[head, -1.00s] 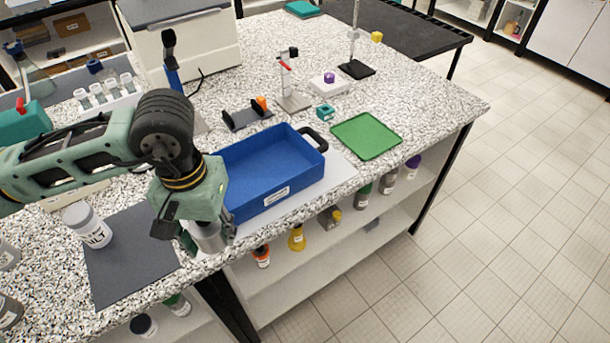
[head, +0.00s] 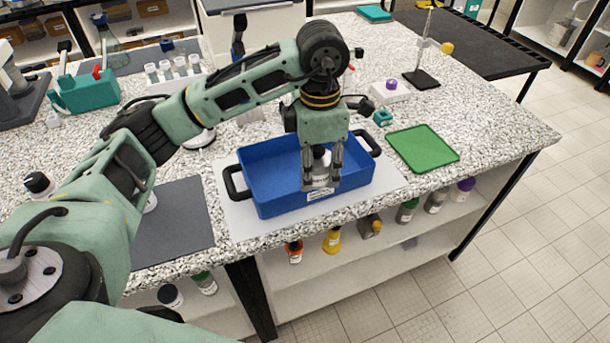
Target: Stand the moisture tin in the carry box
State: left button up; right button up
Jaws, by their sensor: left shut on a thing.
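The moisture tin (head: 320,178) is a small silvery metal can, roughly upright. My left gripper (head: 322,172) points down and is shut on it, with a finger on each side. The carry box (head: 268,178) is an open blue tray-like box with black handles at its left and right ends and a white label on its front. The tin hangs over the right half of the box and overlaps its front rim in the picture; its exact height above the floor cannot be told. The box floor I can see is empty. My right gripper is not in view.
The box stands on a white mat (head: 238,215) near the bench's front edge. A green tray (head: 422,148) lies to its right, a dark grey mat (head: 175,225) to its left. A stand (head: 421,78) and a row of white-capped tubes (head: 172,69) stand farther back.

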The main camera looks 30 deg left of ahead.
pick_arm(q)
jog(key=n, duration=0.2)
jog(key=w+n, duration=0.1)
jog(key=n, duration=0.1)
jog(key=shift+w+a+f, duration=0.1)
jog(key=shift+w+a, duration=0.05)
jog(key=n, duration=0.3)
jog(key=shift+w+a+f, duration=0.1)
jog(key=shift+w+a, duration=0.15)
jog(key=shift+w, duration=0.05)
jog(key=p, duration=0.3)
send_over(278, 182)
notch_tip(278, 182, down, 7)
jog(key=shift+w+d+r, duration=0.1)
jog(key=shift+r, duration=0.1)
jog(key=shift+f, duration=0.15)
notch_tip(278, 182, down, 3)
jog(key=shift+f+p, duration=0.1)
jog(key=shift+p, duration=0.9)
jog(key=shift+f, duration=0.45)
